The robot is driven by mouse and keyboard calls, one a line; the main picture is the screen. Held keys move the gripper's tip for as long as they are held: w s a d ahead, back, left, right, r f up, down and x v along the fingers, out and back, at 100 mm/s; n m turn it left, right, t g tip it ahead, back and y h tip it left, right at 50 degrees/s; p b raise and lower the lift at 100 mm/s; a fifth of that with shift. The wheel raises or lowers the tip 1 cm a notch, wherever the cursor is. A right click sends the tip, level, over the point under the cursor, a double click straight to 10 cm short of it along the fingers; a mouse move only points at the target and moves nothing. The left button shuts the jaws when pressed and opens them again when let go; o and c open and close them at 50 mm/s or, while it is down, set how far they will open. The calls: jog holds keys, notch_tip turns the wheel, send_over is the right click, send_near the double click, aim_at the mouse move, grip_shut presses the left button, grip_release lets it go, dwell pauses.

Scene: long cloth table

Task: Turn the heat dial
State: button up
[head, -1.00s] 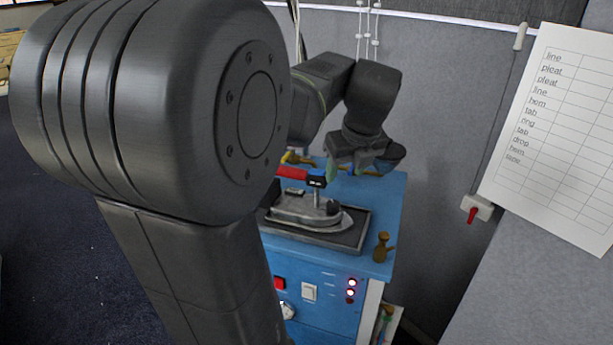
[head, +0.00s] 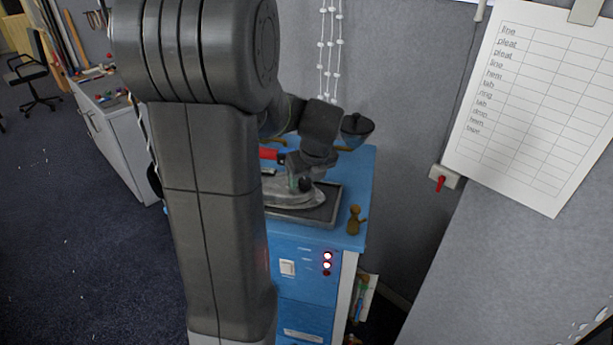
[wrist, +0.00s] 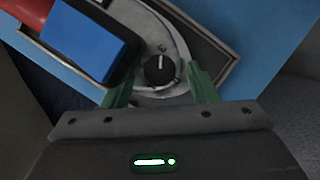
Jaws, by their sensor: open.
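The heat dial (wrist: 159,71) is a black round knob with a white pointer line, set on the grey top of the iron in the wrist view. Its pointer line stands roughly upright in that picture. My gripper (wrist: 156,88) is open, with one green finger on each side of the dial and gaps between. I cannot tell how high the fingertips are above it. In the head view the grey iron (head: 295,197) rests flat on a dark tray (head: 318,213). My gripper (head: 305,183) is over the iron there and partly hides it.
The iron's red handle with a blue block (wrist: 82,41) lies close to the left finger. A blue cabinet (head: 352,172) bears the tray, and a small brown figure (head: 354,220) stands at its front corner. A grey wall panel and a paper chart (head: 530,105) are at right.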

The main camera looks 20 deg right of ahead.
jog(key=shift+f, duration=0.1)
jog(key=c, duration=1)
jog(key=shift+d+n, duration=0.1)
jog(key=shift+n, duration=0.2)
jog(key=n, duration=0.2)
jog(key=n+y, duration=0.1)
jog(key=shift+w+d+n+y, duration=0.1)
jog(key=shift+d+n+y, duration=0.05)
jog(key=shift+n+y, duration=0.2)
jog(key=n, duration=0.2)
jog(key=n+g+y, duration=0.1)
jog(key=n, duration=0.1)
jog(key=shift+w+d+n+y, duration=0.1)
jog(key=shift+d+n+y, duration=0.05)
jog(key=shift+n+y, duration=0.15)
jog(key=n, duration=0.2)
jog(key=n+g, duration=0.1)
jog(key=n, duration=0.1)
jog(key=n+g+y, duration=0.1)
jog(key=n, duration=0.1)
jog(key=shift+w+d+n, duration=0.1)
jog(key=shift+w+n, duration=0.15)
jog(key=n+g, duration=0.1)
jog(key=n, duration=0.1)
jog(key=n+g, duration=0.1)
jog(key=n, duration=0.3)
jog(key=shift+w+n+g, duration=0.25)
jog(key=shift+n+g, duration=0.05)
jog(key=shift+g, duration=0.1)
